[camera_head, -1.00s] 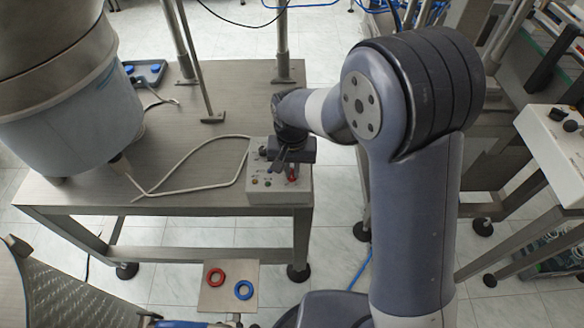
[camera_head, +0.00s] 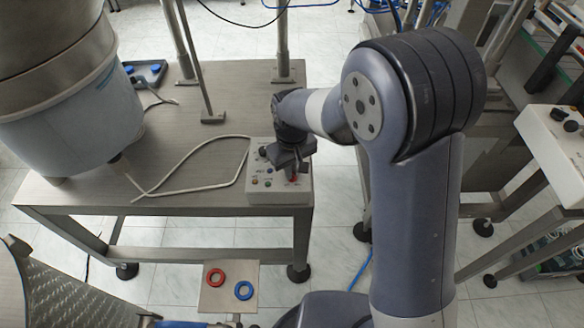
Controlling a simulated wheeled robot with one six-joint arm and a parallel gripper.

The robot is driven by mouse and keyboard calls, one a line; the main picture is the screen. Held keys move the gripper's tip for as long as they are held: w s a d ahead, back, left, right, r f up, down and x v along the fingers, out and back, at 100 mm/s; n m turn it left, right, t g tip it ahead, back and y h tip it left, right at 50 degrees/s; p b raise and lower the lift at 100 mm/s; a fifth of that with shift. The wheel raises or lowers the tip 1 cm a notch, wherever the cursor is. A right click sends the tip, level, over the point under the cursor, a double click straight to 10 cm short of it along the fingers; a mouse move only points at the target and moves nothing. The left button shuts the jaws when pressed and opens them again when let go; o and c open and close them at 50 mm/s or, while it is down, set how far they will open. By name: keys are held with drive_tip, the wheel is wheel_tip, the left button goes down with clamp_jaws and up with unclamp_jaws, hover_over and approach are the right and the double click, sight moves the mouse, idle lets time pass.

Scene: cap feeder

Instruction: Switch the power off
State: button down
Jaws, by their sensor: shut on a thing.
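A light grey control box (camera_head: 262,196) stands at the right front corner of the metal table, with small coloured buttons and dark knobs on its top. A red switch (camera_head: 293,179) shows at the box's right side, partly covered by my gripper. My gripper (camera_head: 293,170) points down over the box and is shut on the red switch. The fingertips are small and partly hidden by the gripper's body. The switch's exact position cannot be read.
A grey cable runs from the box across the metal table (camera_head: 190,190) to a large feeder bowl (camera_head: 65,105) at left. Metal posts stand behind the box. A small plate (camera_head: 217,300) with a red ring (camera_head: 216,277) and a blue ring (camera_head: 243,290) is below the table's front edge.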

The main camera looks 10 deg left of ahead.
idle(0.3)
drive_tip(key=c, duration=1.5)
unclamp_jaws()
wheel_tip(320, 180, up, 11)
drive_tip(key=shift+f, duration=0.1)
wheel_tip(320, 180, down, 11)
drive_tip(key=shift+r, duration=0.2)
drive_tip(key=shift+f, duration=0.1)
